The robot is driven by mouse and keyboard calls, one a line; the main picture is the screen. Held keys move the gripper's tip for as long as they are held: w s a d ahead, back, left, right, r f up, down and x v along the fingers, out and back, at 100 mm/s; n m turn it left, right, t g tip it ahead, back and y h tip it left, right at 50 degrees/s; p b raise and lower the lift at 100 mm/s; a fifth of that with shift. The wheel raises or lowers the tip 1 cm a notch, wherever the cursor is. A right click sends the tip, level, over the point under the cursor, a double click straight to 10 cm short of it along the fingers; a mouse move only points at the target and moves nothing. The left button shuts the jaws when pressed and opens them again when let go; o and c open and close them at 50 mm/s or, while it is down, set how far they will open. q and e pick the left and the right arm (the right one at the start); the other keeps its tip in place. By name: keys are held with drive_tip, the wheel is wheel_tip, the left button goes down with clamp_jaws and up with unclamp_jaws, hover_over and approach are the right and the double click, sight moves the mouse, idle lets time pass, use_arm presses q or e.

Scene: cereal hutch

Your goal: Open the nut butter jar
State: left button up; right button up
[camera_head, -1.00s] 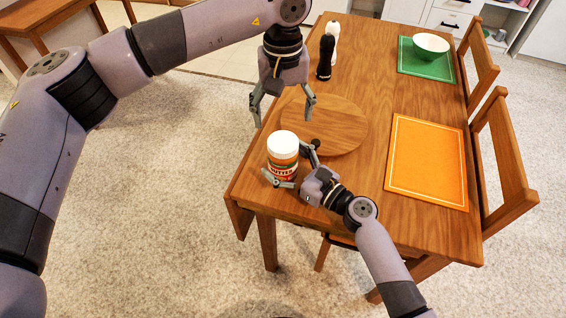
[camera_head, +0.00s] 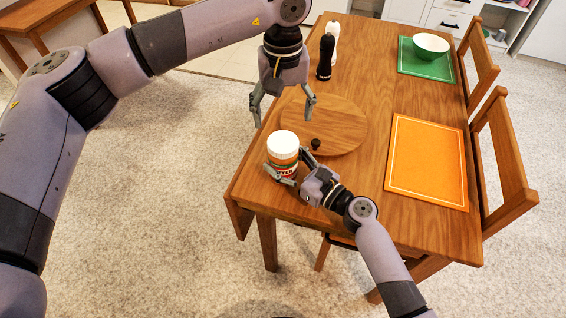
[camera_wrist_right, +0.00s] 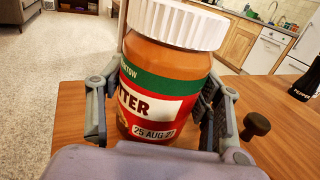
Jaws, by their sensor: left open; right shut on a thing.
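The nut butter jar (camera_head: 283,155) stands upright near the left edge of the wooden table, with its white ridged lid (camera_head: 282,141) on. In the right wrist view the jar's brown body and its green and red label (camera_wrist_right: 155,95) fill the middle, below the lid (camera_wrist_right: 178,24). My right gripper (camera_head: 286,171) is shut on the jar body, a finger on each side, below the lid. It also shows in the right wrist view (camera_wrist_right: 160,125). My left gripper (camera_head: 283,110) is open and empty, pointing down, above and behind the jar.
A round wooden board (camera_head: 335,120) with a dark knob (camera_head: 315,144) lies just behind the jar. A black mill (camera_head: 325,58) and a white mill (camera_head: 333,30) stand farther back. An orange placemat (camera_head: 428,160), a green placemat (camera_head: 427,68) with a white bowl (camera_head: 431,45), and chairs (camera_head: 503,165) are at the right.

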sight(283, 142)
drive_tip(key=c, duration=0.6)
use_arm(q)
drive_tip(key=shift+m, duration=0.4)
use_arm(e)
clamp_jaws()
use_arm(q)
drive_tip(key=m, duration=0.8)
drive_tip(key=shift+f, duration=4)
